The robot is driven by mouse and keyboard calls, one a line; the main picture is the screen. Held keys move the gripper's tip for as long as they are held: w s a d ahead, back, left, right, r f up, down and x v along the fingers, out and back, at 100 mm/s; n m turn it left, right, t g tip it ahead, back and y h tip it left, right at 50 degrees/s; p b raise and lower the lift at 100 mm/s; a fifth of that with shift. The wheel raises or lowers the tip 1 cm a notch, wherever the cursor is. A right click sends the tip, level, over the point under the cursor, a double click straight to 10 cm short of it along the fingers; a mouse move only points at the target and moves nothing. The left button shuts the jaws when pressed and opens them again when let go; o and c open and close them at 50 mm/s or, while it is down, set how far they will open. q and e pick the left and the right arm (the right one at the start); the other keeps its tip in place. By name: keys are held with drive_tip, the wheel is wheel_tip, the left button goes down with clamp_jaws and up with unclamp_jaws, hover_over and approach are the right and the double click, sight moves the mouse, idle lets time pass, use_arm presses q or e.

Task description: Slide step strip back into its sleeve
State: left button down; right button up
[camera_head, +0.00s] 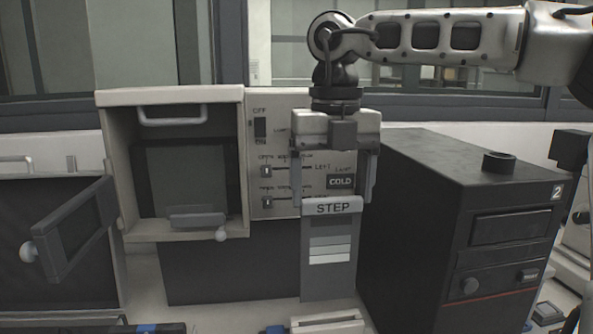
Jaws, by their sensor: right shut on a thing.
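My right gripper (334,186) hangs down in front of the press's control panel, its fingers at either side of the top of the step strip (330,285). It is shut on the strip. The strip is dark grey and upright, with a lighter top band marked STEP and a ladder of grey to white patches. A pale, low slotted piece (327,323) lies below the strip, cut off by the bottom edge; I cannot tell whether it is the sleeve. My left gripper is not in view.
The cream press housing (172,97) stands open at left, its dark door (76,230) swung out with a white knob. A black cabinet (455,215) marked 2 stands close at right.

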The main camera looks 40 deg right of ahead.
sight(333, 198)
drive_tip(key=shift+w+f, duration=0.1)
drive_tip(key=shift+f, duration=0.2)
drive_tip(key=shift+s+f, duration=0.45)
drive_tip(key=shift+f, duration=0.2)
drive_tip(key=shift+w+f, duration=0.1)
drive_tip(key=shift+f, duration=0.4)
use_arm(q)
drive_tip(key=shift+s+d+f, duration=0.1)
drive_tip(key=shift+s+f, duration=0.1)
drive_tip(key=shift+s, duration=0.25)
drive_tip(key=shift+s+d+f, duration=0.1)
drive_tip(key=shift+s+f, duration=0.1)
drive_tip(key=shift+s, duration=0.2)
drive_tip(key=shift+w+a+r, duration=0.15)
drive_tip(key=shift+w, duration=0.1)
use_arm(e)
drive_tip(key=shift+w, duration=0.2)
drive_tip(key=shift+d, duration=0.1)
